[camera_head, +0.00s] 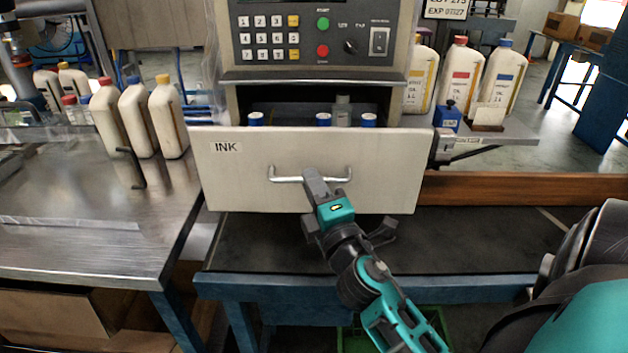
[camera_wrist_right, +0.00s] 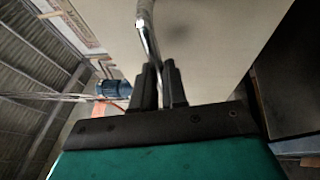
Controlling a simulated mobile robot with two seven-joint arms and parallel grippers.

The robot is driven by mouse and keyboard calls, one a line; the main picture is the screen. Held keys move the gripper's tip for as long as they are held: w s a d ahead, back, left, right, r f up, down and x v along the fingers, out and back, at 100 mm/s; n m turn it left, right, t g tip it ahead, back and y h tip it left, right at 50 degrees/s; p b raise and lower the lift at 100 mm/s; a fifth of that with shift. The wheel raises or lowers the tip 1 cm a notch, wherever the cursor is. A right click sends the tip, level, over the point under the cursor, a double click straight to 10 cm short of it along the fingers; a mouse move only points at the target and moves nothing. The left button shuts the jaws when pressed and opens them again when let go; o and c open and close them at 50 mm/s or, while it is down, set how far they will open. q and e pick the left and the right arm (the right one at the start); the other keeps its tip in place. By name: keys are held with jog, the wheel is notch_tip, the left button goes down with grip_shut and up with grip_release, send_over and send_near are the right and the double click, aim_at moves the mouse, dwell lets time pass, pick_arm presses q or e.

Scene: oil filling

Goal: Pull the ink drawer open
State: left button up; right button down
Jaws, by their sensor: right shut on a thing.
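The ink drawer (camera_head: 250,185) is a pale front panel labelled INK, below the control panel in the head view. It stands out from the machine, and blue-capped bottles (camera_head: 323,119) show in the gap behind its top edge. Its metal bar handle (camera_head: 287,179) runs across the middle of the front. My right gripper (camera_head: 316,178) is shut on the handle near its centre. In the right wrist view the two dark fingers (camera_wrist_right: 162,88) close around the shiny handle (camera_wrist_right: 147,35). My left gripper is not in view.
A steel table (camera_head: 80,235) with several white bottles (camera_head: 138,115) stands on the left. More bottles (camera_head: 459,75) stand on a shelf at the right. Below the drawer is a dark surface (camera_head: 450,245) with a blue frame. The keypad panel (camera_head: 310,40) is above.

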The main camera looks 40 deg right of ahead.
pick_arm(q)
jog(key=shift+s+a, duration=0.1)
pick_arm(e)
jog(key=shift+s+a, duration=0.2)
jog(key=shift+s, duration=0.05)
jog(key=c, duration=1.2)
grip_release()
jog(key=shift+o, duration=0.2)
